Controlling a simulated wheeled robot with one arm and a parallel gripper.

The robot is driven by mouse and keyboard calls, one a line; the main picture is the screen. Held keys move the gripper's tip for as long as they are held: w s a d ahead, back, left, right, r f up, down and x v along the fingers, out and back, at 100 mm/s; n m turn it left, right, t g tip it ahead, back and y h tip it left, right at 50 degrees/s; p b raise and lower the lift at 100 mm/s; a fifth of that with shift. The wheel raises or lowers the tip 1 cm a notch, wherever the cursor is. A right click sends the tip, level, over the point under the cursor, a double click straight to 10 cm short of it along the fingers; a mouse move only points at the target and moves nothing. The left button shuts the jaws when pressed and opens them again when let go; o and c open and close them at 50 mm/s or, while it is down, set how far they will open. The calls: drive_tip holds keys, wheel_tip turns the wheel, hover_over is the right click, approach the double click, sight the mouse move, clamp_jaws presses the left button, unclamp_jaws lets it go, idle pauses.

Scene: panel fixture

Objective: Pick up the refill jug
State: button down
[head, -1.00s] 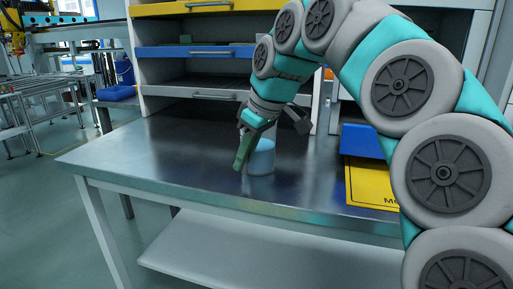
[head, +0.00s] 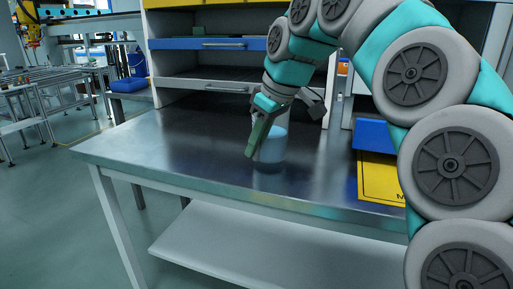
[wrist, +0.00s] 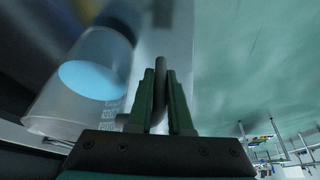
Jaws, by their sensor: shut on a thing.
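The refill jug (head: 273,150) is a clear container with light blue liquid, standing upright at the worktop, partly hidden behind my gripper. In the wrist view the jug (wrist: 88,85) fills the left side, with its grey handle between my fingers. My gripper (head: 256,142) has green fingers and comes down from the upper right. In the wrist view my gripper (wrist: 161,95) is shut on the handle, one finger on each side. I cannot tell whether the jug's base touches the worktop.
The metal worktop (head: 170,150) is clear left of the jug. Shelves with a blue drawer (head: 200,44) rise behind. A lower shelf (head: 240,245) sits underneath.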

drive_tip(key=shift+r, duration=1.15)
drive_tip(key=s+d+r+b, duration=0.1)
drive_tip(key=s+d, duration=0.9)
drive_tip(key=d, duration=0.1)
drive_tip(key=shift+s+d+r+b, duration=0.2)
drive_tip(key=shift+s+d+b, duration=0.05)
drive_tip(key=shift+s+b, duration=0.15)
